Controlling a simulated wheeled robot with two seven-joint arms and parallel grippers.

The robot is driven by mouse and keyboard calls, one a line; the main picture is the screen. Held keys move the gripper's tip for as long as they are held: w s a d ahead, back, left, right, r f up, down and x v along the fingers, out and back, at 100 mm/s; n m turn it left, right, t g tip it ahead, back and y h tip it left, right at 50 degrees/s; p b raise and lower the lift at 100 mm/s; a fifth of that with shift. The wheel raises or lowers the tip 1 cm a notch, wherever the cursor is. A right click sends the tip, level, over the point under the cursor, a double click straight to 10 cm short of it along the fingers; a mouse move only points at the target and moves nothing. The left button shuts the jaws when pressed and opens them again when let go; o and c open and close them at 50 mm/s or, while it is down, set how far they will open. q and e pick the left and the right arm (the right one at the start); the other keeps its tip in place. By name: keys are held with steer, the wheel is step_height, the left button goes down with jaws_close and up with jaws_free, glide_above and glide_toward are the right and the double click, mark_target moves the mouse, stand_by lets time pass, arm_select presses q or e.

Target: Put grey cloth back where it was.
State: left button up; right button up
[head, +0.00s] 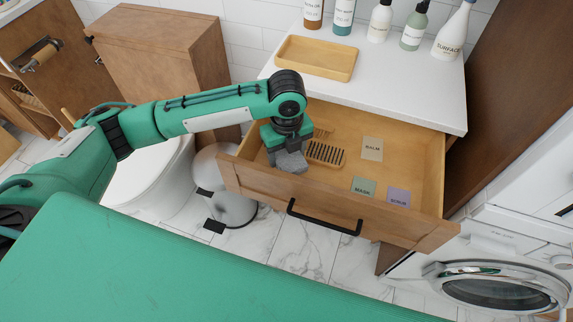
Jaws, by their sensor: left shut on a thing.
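The grey cloth (291,161) is a small bunched piece at the left part of the open wooden drawer (310,199). My left gripper (287,150) points down over it and is shut on it. The gripper's fingers are mostly hidden by its green body and the cloth. I cannot tell whether the cloth touches the drawer floor. My right gripper does not show.
In the drawer are a brush or comb (326,154) beside the cloth, and packets marked balm (372,148), mask (363,187) and scrub (398,197). Above, the white counter (400,88) holds an empty wooden tray (315,58) and several bottles. A washing machine (497,288) stands at right.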

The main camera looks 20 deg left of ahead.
mark_target(287, 166)
arm_select(q)
step_height(287, 166, down, 5)
steer(key=shift+f, duration=0.2)
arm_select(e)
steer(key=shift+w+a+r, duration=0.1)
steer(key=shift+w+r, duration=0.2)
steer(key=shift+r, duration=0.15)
arm_select(q)
steer(key=shift+f, duration=0.15)
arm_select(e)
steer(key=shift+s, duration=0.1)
